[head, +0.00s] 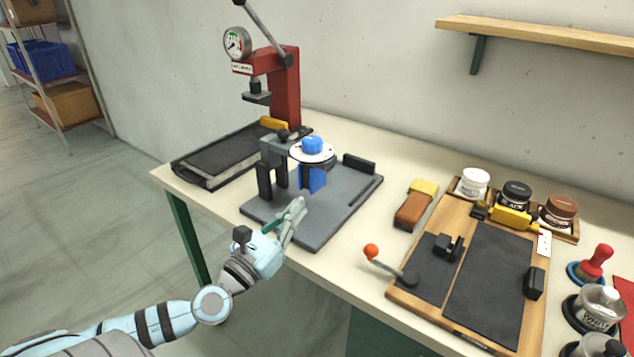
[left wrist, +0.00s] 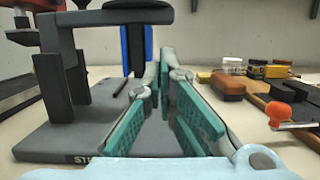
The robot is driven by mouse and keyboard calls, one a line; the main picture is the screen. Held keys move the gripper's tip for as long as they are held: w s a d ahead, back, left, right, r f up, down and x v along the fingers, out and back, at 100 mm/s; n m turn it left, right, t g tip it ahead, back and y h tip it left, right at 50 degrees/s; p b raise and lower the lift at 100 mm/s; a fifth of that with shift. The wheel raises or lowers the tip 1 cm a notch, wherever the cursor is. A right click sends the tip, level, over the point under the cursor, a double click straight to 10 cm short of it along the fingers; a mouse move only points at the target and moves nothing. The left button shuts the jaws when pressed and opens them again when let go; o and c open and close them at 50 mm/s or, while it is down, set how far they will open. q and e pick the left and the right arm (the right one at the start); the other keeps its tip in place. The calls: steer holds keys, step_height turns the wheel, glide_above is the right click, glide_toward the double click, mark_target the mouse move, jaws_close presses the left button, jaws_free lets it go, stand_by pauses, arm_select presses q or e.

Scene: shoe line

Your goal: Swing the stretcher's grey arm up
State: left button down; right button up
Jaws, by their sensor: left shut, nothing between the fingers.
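The stretcher stands on a grey base plate (head: 325,222) near the table's front edge. Its grey arm (left wrist: 105,17) lies level across the top of a grey post (left wrist: 55,88) in the left wrist view. A white disc with a blue knob (head: 312,145) sits at the top, and a blue upright part (head: 313,180) hangs below it. My left gripper (head: 298,207) is shut and empty above the plate's front part, in front of the blue part and apart from the arm. Its fingertips (left wrist: 167,58) meet in the left wrist view. My right gripper is not in view.
A red press (head: 283,90) and a dark tray (head: 215,160) stand behind the stretcher. A brown brush (head: 412,206) lies to the right. Beyond it is a wooden board (head: 453,330) with an orange-knobbed lever (head: 372,251). Several jars (head: 474,182) stand behind the board.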

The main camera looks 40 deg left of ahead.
mark_target(296, 157)
arm_select(q)
steer(key=p+x, duration=0.2)
steer(key=x, duration=0.6)
steer(key=shift+w, duration=0.2)
steer(key=shift+r+p, duration=0.2)
steer(key=shift+p, duration=0.15)
